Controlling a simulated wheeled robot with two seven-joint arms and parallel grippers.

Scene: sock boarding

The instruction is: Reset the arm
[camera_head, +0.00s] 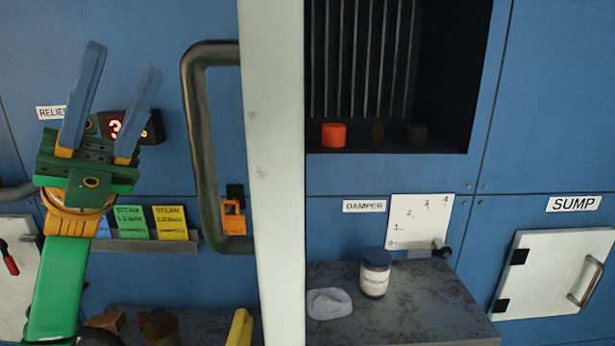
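My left arm comes up from the lower left, green and orange. My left gripper (108,100) points upward in front of the blue wall panel. Its two blue-grey fingers stand apart with nothing between them. My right gripper is not in view. A yellow piece (240,328) shows at the bottom edge left of the pillar; I cannot tell what it belongs to.
A dark pipe handle (197,150) and a pale pillar (275,180) stand right of my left gripper. A jar (375,273) and a whitish lump (329,303) rest on the grey counter (430,310). An orange cylinder (333,134) sits in the dark recess. A card rack (140,245) is below the gripper.

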